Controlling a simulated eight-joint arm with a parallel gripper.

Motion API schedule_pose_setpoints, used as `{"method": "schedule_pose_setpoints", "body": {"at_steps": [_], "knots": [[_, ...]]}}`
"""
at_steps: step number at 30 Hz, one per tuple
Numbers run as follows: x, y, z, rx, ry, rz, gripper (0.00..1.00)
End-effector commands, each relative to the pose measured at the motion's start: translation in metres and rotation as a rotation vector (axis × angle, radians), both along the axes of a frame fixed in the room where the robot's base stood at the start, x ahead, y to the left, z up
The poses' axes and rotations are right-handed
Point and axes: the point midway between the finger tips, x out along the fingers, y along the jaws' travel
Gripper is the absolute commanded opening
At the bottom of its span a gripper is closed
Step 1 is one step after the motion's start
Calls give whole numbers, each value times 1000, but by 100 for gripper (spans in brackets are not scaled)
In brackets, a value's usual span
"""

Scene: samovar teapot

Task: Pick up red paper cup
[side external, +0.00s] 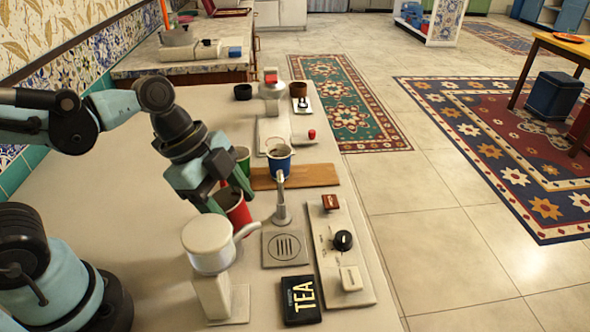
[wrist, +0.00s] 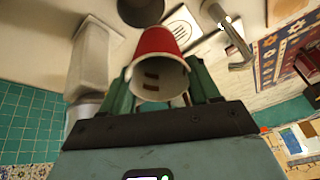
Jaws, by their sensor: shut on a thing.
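The red paper cup (side external: 238,212) is between the fingers of my gripper (side external: 226,190) in the side view, left of the metal spout (side external: 281,205). In the wrist view the red cup (wrist: 160,40) sits between the two green fingers of my gripper (wrist: 162,85), which are shut on its sides. Its white open mouth faces the wrist camera, and dark marks show inside. The cup's lower part is partly hidden in the side view by the white teapot's handle area, so I cannot tell whether its base touches the counter.
A green cup (side external: 243,156) is behind my gripper, and a blue cup (side external: 279,160) stands at the wooden board (side external: 320,176). A TEA box (side external: 301,299) and knob panel (side external: 350,270) lie near the right edge. The left counter is clear.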

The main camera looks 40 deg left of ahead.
Motion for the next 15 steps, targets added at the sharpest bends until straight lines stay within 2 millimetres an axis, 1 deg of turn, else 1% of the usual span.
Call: {"method": "schedule_pose_setpoints", "body": {"at_steps": [1,6,15], "knots": [[-5,9,0,0,0,8,49],[-23,35,-1,-1,-1,10,49],[-50,77,-1,0,-1,9,49]]}}
